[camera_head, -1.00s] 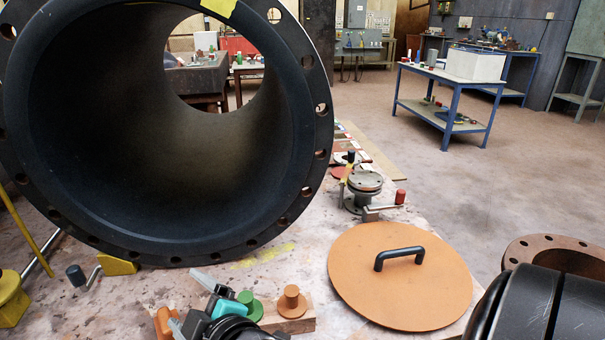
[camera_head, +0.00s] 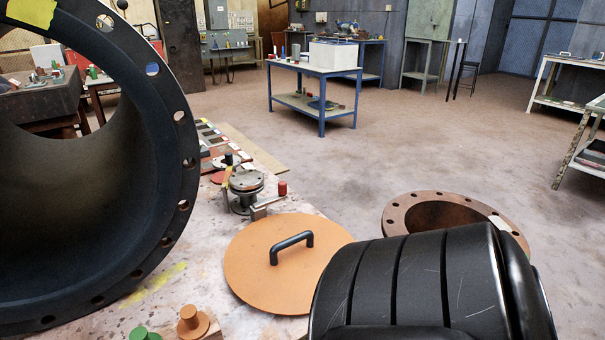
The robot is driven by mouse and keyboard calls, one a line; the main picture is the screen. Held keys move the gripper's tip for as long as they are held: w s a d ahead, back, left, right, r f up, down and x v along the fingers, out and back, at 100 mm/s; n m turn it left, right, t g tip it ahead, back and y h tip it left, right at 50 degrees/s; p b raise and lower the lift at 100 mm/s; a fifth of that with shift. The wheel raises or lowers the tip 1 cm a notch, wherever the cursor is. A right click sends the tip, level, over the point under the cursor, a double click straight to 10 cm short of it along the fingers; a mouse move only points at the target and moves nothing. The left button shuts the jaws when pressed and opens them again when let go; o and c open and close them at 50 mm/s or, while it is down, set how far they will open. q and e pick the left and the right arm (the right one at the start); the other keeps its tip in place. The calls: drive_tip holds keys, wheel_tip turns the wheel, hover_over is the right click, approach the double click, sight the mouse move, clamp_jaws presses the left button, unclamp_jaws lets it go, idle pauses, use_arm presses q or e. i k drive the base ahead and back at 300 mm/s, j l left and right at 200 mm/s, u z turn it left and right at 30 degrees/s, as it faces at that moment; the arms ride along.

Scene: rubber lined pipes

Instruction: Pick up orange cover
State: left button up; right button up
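The orange cover (camera_head: 250,272) is a flat round disc with a black bar handle (camera_head: 291,244) standing up from its top. It lies flat on the stained pale worktop (camera_head: 195,262), right of the big black pipe. Its right side is partly hidden behind a black ridged rounded body (camera_head: 420,285) at the lower right. I cannot tell whether that body is part of me. Neither of my grippers can be made out in the head view, and nothing is seen holding the cover.
The large flanged pipe (camera_head: 168,165) fills the left. A metal valve-like fitting (camera_head: 246,186) with a red-knobbed lever stands behind the cover. A rusty flange ring (camera_head: 400,208) is at right. Small orange (camera_head: 190,318) and green (camera_head: 140,332) knobs sit in front. Open floor lies beyond.

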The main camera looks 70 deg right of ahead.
sight(275, 263)
drive_tip(key=l+z, duration=0.15)
drive_tip(key=z, duration=1.9)
